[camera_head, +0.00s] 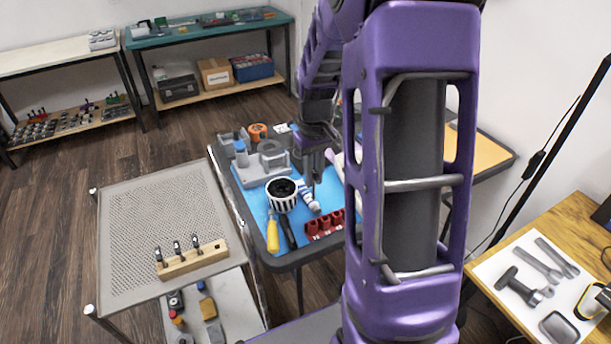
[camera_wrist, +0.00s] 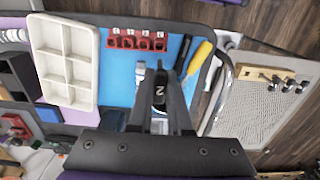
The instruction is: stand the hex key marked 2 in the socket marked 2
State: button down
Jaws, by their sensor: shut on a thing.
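My gripper (camera_wrist: 160,105) is shut on a black hex key (camera_wrist: 160,90) with a white 2 on it, held above the blue mat. In the head view my gripper (camera_head: 314,183) is over the mat, and the key is hard to make out. A red row of sockets (camera_wrist: 138,40) with white number labels lies ahead of the gripper in the wrist view, apart from the key. The same red row (camera_head: 325,226) is at the mat's front edge in the head view. The labels are too small to tell apart surely.
A wooden block (camera_head: 192,262) with three dark upright pieces stands on a perforated cart top (camera_head: 150,225). Near the red row are a yellow-handled screwdriver (camera_head: 272,236), a striped cup (camera_head: 282,203) and a white-blue tube (camera_head: 307,196). A white compartment tray (camera_wrist: 66,48) lies beside it.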

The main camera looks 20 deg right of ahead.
jog(key=shift+f+b, duration=3.25)
jog(key=shift+f, duration=0.9)
jog(key=shift+f, duration=0.35)
jog(key=shift+f+b, duration=0.4)
jog(key=shift+f, duration=0.1)
jog(key=shift+f, duration=0.1)
jog(key=shift+f+b, duration=0.5)
jog(key=shift+f, duration=0.25)
jog(key=shift+f, duration=0.4)
jog(key=c, duration=0.8)
grip_release()
